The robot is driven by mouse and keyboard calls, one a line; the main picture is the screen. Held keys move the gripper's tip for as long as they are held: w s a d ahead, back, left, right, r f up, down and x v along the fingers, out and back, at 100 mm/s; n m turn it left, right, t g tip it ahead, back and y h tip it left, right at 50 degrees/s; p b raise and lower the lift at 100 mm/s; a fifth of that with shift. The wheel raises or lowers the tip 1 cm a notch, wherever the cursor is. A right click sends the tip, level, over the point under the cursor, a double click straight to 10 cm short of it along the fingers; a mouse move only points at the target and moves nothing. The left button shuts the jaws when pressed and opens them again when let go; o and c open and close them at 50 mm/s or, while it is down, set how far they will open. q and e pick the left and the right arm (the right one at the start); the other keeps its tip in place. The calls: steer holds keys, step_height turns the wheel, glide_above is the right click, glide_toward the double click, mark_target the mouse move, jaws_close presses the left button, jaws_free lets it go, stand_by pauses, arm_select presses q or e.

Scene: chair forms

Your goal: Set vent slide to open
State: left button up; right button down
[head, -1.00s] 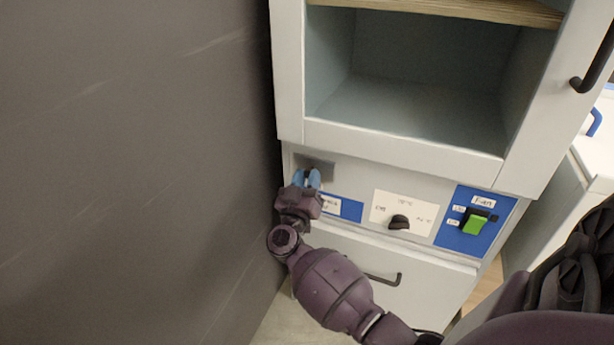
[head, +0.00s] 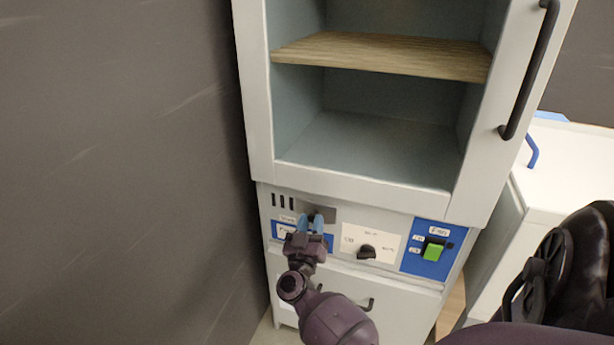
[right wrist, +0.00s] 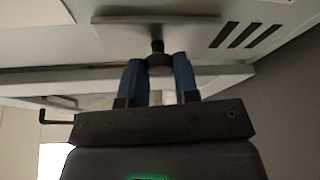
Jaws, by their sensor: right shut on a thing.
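The vent slide (head: 329,214) is a flat grey plate with a small dark knob, at the left of the cabinet's control panel. Three dark vent slots (head: 283,202) show uncovered to its left. My right gripper (head: 311,222) has its blue fingertips closed around the knob. In the right wrist view the fingers (right wrist: 158,66) sit on both sides of the knob, below the slide's plate (right wrist: 115,28), and the slots (right wrist: 237,35) show to the right. The fingers hide part of the knob. My left gripper is not in view.
Right of the slide are a white label plate with a dark dial (head: 366,252) and a blue panel with a green switch (head: 433,251). An open shelf compartment (head: 365,150) is above, and a drawer with a dark handle below. A dark wall (head: 120,170) stands close on the left.

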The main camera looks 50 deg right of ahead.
steer(key=c, duration=1.3)
jaws_free()
steer(key=shift+s+f, duration=0.15)
steer(key=shift+s, duration=0.05)
steer(key=o, duration=0.4)
steer(key=shift+s, duration=0.1)
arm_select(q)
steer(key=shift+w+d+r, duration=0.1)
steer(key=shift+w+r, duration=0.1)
arm_select(e)
steer(key=shift+o, duration=0.2)
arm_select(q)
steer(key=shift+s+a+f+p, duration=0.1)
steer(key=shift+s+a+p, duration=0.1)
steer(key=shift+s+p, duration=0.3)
arm_select(e)
steer(key=v, duration=1)
steer(key=shift+a, duration=0.3)
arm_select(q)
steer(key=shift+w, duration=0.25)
arm_select(e)
steer(key=shift+s, duration=0.1)
